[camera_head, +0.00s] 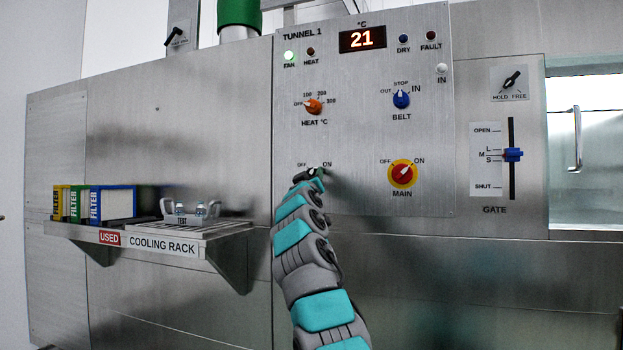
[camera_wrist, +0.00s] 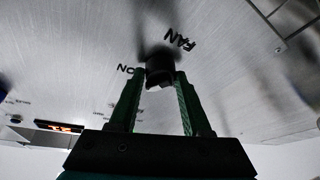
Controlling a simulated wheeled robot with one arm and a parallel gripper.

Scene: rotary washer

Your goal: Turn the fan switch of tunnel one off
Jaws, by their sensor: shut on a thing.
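The fan switch is a small black knob (camera_wrist: 160,64) low on the tunnel 1 panel (camera_head: 360,135). In the wrist view it sits between the two green fingertips of my gripper (camera_wrist: 160,78), with the FAN and ON lettering beside it. My gripper is shut on the knob. In the head view my gripper (camera_head: 316,174) reaches up from below and covers most of the knob. OFF and ON show just above it. Which way the knob points is hard to tell. The green FAN lamp (camera_head: 289,56) looks lit.
The red and yellow MAIN switch (camera_head: 402,173) is to the right of my gripper. The HEAT knob (camera_head: 314,107) and blue BELT knob (camera_head: 401,99) are above. A cooling rack shelf (camera_head: 160,241) with filter boxes juts out at the left. The gate lever (camera_head: 512,155) is far right.

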